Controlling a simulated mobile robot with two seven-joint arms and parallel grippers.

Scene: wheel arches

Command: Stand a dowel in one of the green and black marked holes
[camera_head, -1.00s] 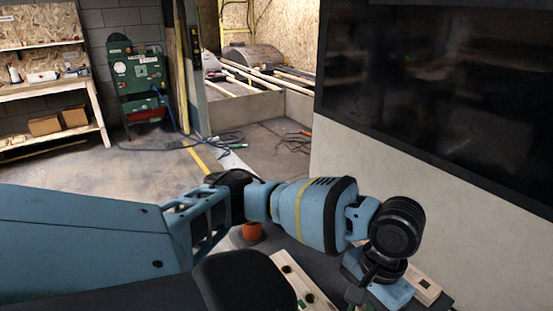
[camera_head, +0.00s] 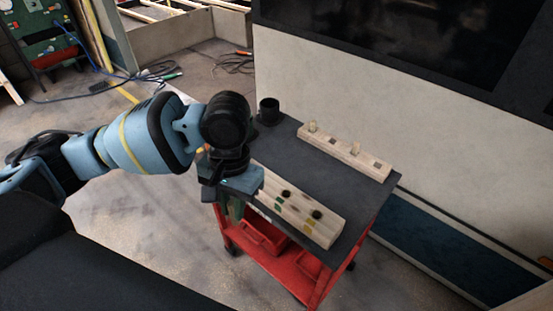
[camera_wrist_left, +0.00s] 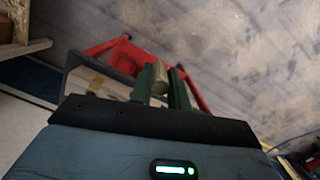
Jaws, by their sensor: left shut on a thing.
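My left gripper (camera_head: 235,209) is over the left end of the front wooden block (camera_head: 331,227), on the trolley's near side. In the left wrist view its green fingers (camera_wrist_left: 161,86) are shut on a pale wooden dowel (camera_wrist_left: 160,76). The front block has dark round holes, one (camera_head: 286,194) near a green mark (camera_head: 278,206) and one (camera_head: 316,214) near a yellow mark (camera_head: 307,228). The gripper hides the block's left end. A rear wooden block (camera_head: 343,155) carries dowels (camera_head: 312,126) and (camera_head: 355,148) and dark square marks. My right gripper is not in view.
The blocks lie on the dark top (camera_head: 352,185) of a red trolley (camera_head: 285,272). A black cup (camera_head: 268,109) stands at its back left corner. A pale wall (camera_head: 430,165) with a black panel rises behind. Cables (camera_head: 160,70) lie on the floor further back.

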